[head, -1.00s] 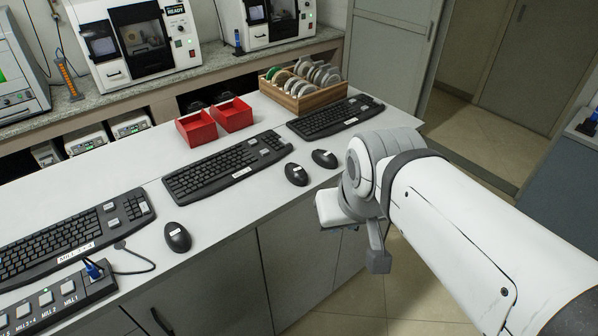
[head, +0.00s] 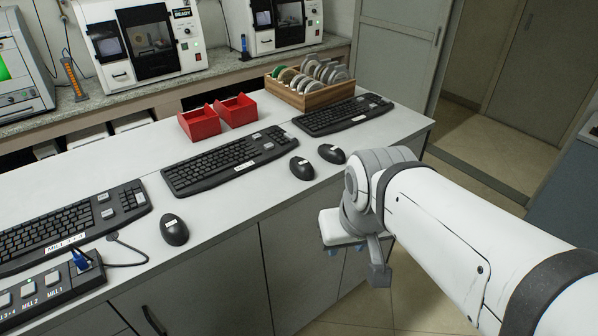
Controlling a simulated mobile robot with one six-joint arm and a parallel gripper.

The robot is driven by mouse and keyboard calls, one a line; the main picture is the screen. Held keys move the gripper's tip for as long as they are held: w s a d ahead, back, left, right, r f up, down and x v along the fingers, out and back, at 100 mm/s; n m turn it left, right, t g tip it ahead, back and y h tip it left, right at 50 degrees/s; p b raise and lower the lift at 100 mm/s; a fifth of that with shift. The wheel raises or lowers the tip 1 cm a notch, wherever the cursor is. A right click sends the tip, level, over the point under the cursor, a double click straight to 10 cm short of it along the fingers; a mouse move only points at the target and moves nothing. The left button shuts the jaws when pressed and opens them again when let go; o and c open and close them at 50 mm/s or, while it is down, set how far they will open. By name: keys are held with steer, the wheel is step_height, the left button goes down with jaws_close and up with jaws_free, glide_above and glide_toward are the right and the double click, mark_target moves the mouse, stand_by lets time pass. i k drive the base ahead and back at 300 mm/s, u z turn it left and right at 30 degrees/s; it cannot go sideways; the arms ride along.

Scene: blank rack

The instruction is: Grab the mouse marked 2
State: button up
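Three black mice with small white labels lie on the white counter (head: 225,213) in the head view. One mouse (head: 174,230) is at the left, a middle mouse (head: 302,168) is by the centre keyboard, and a right mouse (head: 332,154) is close to my arm. The labels are too small to read, so I cannot tell which is marked 2. My gripper (head: 345,250) hangs beyond the counter's front edge, below and right of the right mouse, apart from all mice. Its bluish fingertips barely show, and their opening is hidden.
Several black keyboards (head: 228,161) lie along the counter. Two red bins (head: 203,123) and a wooden rack (head: 313,98) of discs stand behind them. A switch box (head: 48,295) with a cable is at front left. Bare counter lies between the left and middle mice.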

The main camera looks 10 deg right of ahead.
mark_target(301, 168)
steer(key=u, duration=2.15)
steer(key=k, duration=0.75)
steer(key=z, duration=1.25)
steer(key=i, duration=1)
steer(key=z, duration=0.05)
